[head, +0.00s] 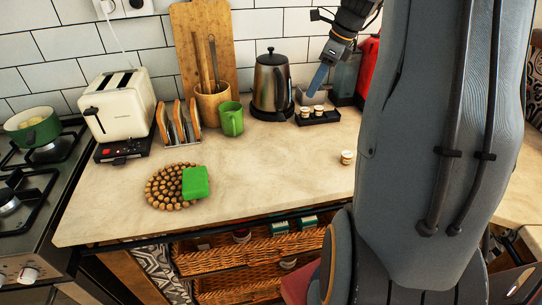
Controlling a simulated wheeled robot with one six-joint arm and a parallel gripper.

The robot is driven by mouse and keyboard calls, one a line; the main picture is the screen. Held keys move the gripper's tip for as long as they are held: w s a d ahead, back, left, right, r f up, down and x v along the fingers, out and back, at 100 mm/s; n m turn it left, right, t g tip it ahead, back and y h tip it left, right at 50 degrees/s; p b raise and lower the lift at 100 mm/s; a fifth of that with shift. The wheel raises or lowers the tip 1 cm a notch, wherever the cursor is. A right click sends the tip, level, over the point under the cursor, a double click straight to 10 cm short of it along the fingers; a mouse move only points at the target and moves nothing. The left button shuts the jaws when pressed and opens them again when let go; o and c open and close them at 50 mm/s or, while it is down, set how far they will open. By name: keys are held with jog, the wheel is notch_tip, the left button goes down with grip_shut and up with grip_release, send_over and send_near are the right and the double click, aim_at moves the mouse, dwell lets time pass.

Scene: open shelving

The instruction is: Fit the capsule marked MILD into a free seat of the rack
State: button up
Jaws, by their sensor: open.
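A dark rack (329,118) stands at the back of the counter, to the right of the kettle. A single loose capsule (347,157) stands on the counter in front of the rack, close to my arm's left edge. Its marking is too small to read, so I cannot tell which capsule is MILD. My gripper (314,88) is open, with its blue finger pointing down just above and behind the rack's capsules. It holds nothing that I can see.
A steel kettle (271,83) stands left of the rack, and a red container (368,66) behind its right end. The middle counter is clear.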

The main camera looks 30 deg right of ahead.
jog(key=s+a+f+n, duration=0.2)
jog(key=s+a+n, duration=0.2)
jog(key=a+n, duration=0.2)
jog(key=s+a+f+n+g+h, duration=0.1)
jog(key=s+a+f+n, duration=0.2)
jog(key=a+n, duration=0.4)
jog(key=s+a+f+n+g, duration=0.1)
jog(key=s+a+n, duration=0.4)
jog(key=a, duration=0.5)
jog(key=shift+a+f+n, duration=0.15)
jog(key=shift+f+n, duration=0.65)
jog(key=s+a+f+n, duration=0.1)
jog(key=s+n, duration=0.1)
jog(key=s+a+n, duration=0.2)
jog(key=s+n, duration=0.1)
jog(key=s+a+f+n+h, duration=0.1)
jog(key=s+a+n, duration=0.1)
jog(key=n, duration=0.1)
jog(key=shift+s+a+f+g, duration=0.1)
jog(key=shift+s+f+g, duration=0.1)
jog(key=shift+f+g, duration=0.15)
